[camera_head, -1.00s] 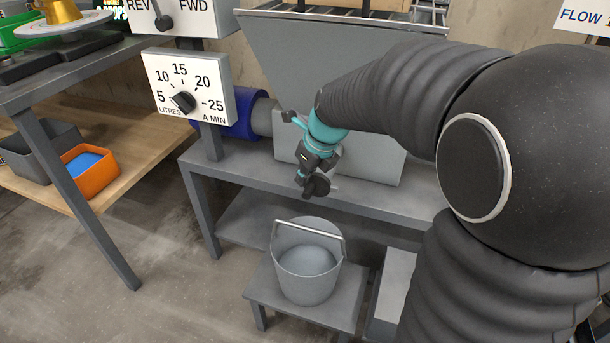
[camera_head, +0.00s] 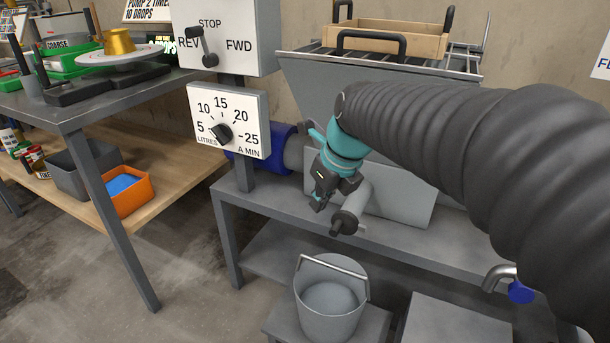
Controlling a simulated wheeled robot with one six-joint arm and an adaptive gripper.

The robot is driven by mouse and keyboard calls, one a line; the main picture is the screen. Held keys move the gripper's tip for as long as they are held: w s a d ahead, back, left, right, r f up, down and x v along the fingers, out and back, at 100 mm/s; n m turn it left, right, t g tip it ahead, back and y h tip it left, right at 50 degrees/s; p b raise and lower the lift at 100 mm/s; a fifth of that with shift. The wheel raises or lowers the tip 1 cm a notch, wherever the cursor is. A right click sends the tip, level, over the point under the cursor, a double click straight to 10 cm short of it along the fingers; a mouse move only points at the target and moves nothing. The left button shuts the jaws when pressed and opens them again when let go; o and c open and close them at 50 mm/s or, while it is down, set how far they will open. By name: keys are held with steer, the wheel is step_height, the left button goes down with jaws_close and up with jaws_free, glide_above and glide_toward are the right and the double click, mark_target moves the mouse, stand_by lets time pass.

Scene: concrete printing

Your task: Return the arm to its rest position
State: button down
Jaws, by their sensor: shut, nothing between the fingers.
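My arm reaches in from the right, over the grey bench (camera_head: 440,240). My gripper (camera_head: 318,204), dark with a teal wrist behind it, points down and is shut and empty. It is in front of the grey hopper machine (camera_head: 390,195), just above and left of the machine's dark-ended outlet pipe (camera_head: 347,215). Whether it touches the pipe cannot be told. The gripper is apart from the litres dial panel (camera_head: 229,120) on its left.
A grey bucket (camera_head: 330,312) stands on a low stand below the pipe. The REV/STOP/FWD lever box (camera_head: 226,30) is above the dial. A wooden frame (camera_head: 390,38) sits on the hopper's grate. A table (camera_head: 65,112) is at left. Open floor lies between it and the bench.

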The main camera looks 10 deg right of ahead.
steer(key=s+d+f+n+t+h, duration=0.1)
steer(key=s+d+f+n, duration=0.1)
steer(key=s+n, duration=0.7)
steer(key=s+d+f+n+t+h, duration=0.1)
steer(key=s+d+n, duration=0.3)
steer(key=n, duration=1.6)
steer(key=shift+s+d+f, duration=0.2)
steer(key=shift+s+f, duration=0.5)
steer(key=shift+s, duration=1.65)
